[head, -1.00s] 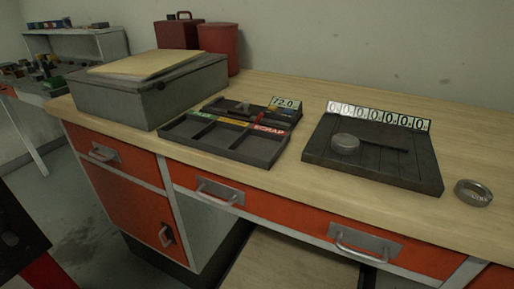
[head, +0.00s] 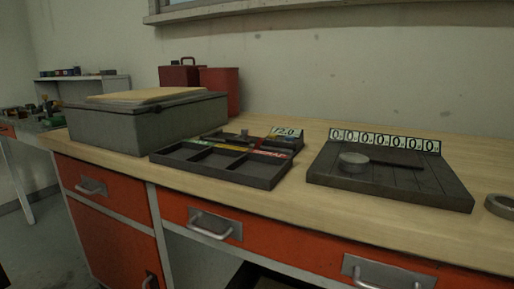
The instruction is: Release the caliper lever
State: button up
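A dark device (head: 225,137) with a small grey knob sits on the workbench behind a compartment tray. A sign reading 72.0 (head: 286,131) stands at its right end. A small red part (head: 258,143) shows on or beside it. I cannot tell whether this is the caliper or which part is its lever. On a dark slatted board (head: 420,188) to the right lies a round grey disc (head: 353,162) with a dark bar reaching right from it. A row of digit tiles showing zeros (head: 385,140) stands along the board's back edge. My gripper is not in view.
A dark tray (head: 262,178) with open compartments and coloured labels lies near the bench's front edge. A big grey box (head: 140,128) stands to its left. A red can (head: 220,90) and red case (head: 178,75) stand behind. A metal ring (head: 500,205) lies far right.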

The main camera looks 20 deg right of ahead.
aim_at(260, 140)
jog(key=i+j+u, duration=0.1)
jog(key=u, duration=0.3)
jog(key=i+j+u, duration=0.2)
jog(key=u, duration=0.15)
